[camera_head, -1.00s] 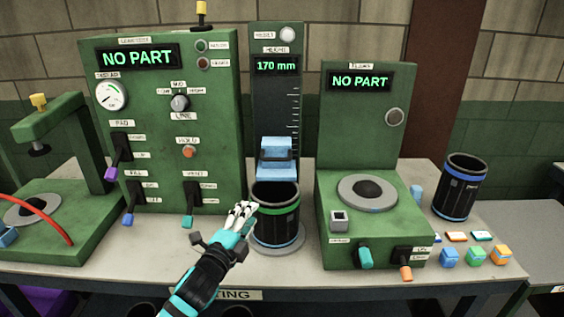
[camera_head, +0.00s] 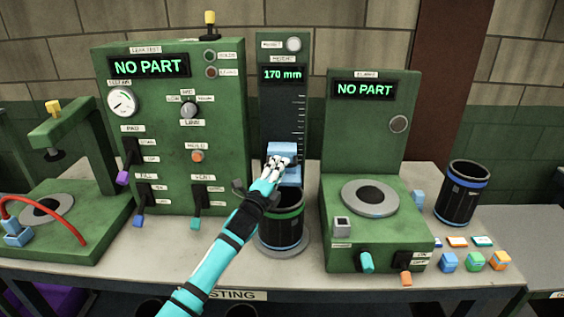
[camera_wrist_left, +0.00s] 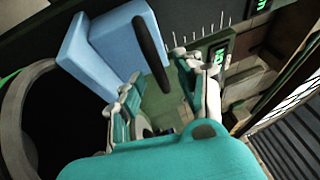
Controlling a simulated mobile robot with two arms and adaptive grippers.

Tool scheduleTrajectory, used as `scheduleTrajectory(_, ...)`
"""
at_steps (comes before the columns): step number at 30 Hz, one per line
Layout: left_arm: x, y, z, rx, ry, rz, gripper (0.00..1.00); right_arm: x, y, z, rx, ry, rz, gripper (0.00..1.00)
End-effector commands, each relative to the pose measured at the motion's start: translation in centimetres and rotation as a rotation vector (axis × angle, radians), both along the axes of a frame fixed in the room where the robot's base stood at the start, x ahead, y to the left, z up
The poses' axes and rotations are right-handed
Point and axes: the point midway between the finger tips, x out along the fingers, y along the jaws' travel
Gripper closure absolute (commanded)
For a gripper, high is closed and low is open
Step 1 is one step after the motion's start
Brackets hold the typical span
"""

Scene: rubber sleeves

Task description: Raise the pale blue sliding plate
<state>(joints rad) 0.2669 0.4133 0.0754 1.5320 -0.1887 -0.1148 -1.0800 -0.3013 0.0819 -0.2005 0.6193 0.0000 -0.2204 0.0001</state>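The pale blue sliding plate (camera_head: 289,175) sits on the dark height gauge column, just above the black sleeve. It has a raised block at its top. My left gripper (camera_head: 272,168) is in front of it and covers part of it. In the left wrist view the pale blue plate (camera_wrist_left: 97,52) is at the upper left, beside the fingers. My left gripper (camera_wrist_left: 160,108) shows its fingers apart with nothing visible between them. Whether a finger touches the plate cannot be told. My right gripper is not in view.
A black sleeve with a green band (camera_head: 282,225) stands on the gauge's round base below the plate. The gauge display (camera_head: 283,75) reads 170 mm. Green machines (camera_head: 222,120) and (camera_head: 350,130) flank the column closely. Another sleeve (camera_head: 462,195) stands at the right.

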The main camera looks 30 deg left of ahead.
Motion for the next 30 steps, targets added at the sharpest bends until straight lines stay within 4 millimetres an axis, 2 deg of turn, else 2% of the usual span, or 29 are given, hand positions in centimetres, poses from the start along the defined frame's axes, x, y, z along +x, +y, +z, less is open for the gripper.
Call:
scheduleTrajectory(6,2.0,0.3,0.4,-0.002,0.0,0.0,0.64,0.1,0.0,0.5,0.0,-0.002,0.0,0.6)
scheduleTrajectory(16,2.2,0.3,0.3,-0.002,0.001,0.0,0.64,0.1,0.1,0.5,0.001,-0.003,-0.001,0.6)
scheduleTrajectory(24,2.2,0.3,0.3,-0.002,0.001,0.0,0.99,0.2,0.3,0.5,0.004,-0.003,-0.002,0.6)
scheduleTrajectory(30,2.2,0.3,0.2,-0.001,0.002,0.0,1.0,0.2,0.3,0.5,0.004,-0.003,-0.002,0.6)
